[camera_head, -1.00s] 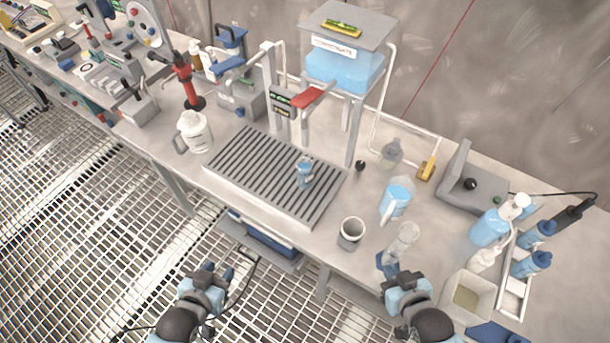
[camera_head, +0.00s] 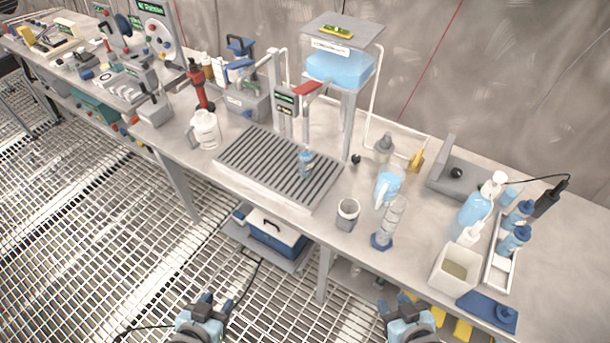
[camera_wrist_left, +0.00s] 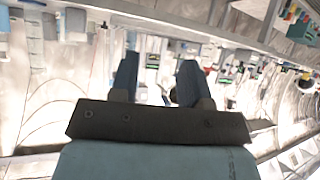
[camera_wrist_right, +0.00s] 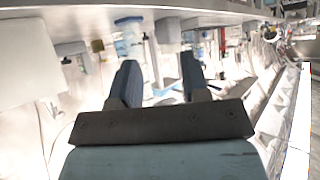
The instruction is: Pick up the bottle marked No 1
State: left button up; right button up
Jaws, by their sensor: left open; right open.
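Two blue-capped bottles stand in a white rack (camera_head: 492,268) at the right end of the bench: an upper one (camera_head: 518,214) and a lower one (camera_head: 514,240). A small blue-topped bottle (camera_head: 305,163) stands on the slatted tray (camera_head: 245,160). No number is legible on any of them, so I cannot tell which is No 1. My left gripper (camera_head: 216,300) is open and empty, in front of the bench over the grating floor. My right gripper (camera_head: 407,300) is open and empty, just off the bench's front edge, left of and below the rack.
Near the front edge stand a grey cup (camera_head: 347,215), a clear cylinder (camera_head: 389,222) with a blue base, a jug of blue liquid (camera_head: 387,184) and a square beige container (camera_head: 456,270). A blue wash bottle (camera_head: 474,212) stands left of the rack. A tank stand (camera_head: 345,110) rises behind the tray.

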aim_at(305, 164)
jog(key=i+j+z, duration=0.1)
jog(key=j, duration=0.25)
jog(key=i+j+z, duration=0.1)
jog(key=i+j, duration=0.25)
jog(key=j, duration=0.4)
jog(key=i+j+z, duration=0.15)
jog(key=j, duration=0.25)
jog(key=i+j+z, duration=0.1)
jog(key=j, duration=0.25)
